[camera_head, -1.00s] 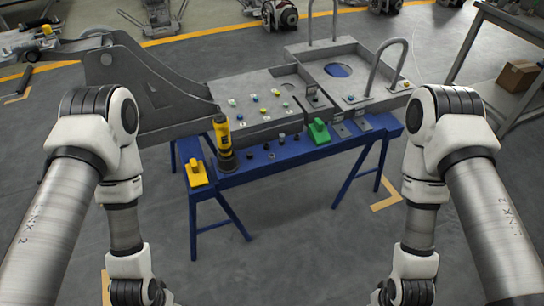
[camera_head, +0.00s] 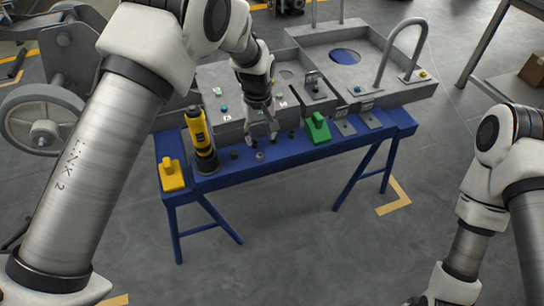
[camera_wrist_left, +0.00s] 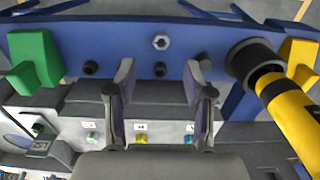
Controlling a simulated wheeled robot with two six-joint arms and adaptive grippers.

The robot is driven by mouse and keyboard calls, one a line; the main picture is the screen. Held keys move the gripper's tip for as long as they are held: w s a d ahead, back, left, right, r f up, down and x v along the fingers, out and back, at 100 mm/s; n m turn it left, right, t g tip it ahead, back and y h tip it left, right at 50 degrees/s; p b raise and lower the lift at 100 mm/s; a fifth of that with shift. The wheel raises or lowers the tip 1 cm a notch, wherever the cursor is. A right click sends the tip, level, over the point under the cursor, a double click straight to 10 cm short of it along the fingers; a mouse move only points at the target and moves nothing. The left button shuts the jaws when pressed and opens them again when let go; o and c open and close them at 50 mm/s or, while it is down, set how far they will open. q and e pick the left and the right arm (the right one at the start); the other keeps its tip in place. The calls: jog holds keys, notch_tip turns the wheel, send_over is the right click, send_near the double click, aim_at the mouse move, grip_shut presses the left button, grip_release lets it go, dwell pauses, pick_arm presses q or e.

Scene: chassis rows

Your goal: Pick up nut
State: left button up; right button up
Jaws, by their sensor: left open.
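A silver hex nut (camera_head: 260,156) lies on the blue bench top near its front edge; it also shows in the left wrist view (camera_wrist_left: 161,41). Dark nuts sit beside it, one to its left (camera_head: 234,154) and one to its right (camera_head: 291,134). My left gripper (camera_head: 262,138) is open and empty, pointing down just above the bench, behind the silver nut. In the wrist view its fingers (camera_wrist_left: 159,76) are spread apart. My right gripper is out of view.
A yellow and black power tool (camera_head: 201,140) stands left of the nuts, with a yellow block (camera_head: 172,174) farther left. A green block (camera_head: 318,130) sits to the right. Grey chassis trays (camera_head: 391,86) rise behind. The floor in front is clear.

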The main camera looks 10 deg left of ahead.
aim_at(259, 151)
pick_arm(q)
jog(key=shift+s+f, duration=0.2)
jog(key=shift+f, duration=0.25)
jog(key=f, duration=0.6)
jog(key=shift+w+a+f, duration=0.2)
jog(key=shift+w+f, duration=0.05)
jog(key=shift+w, duration=0.1)
grip_shut()
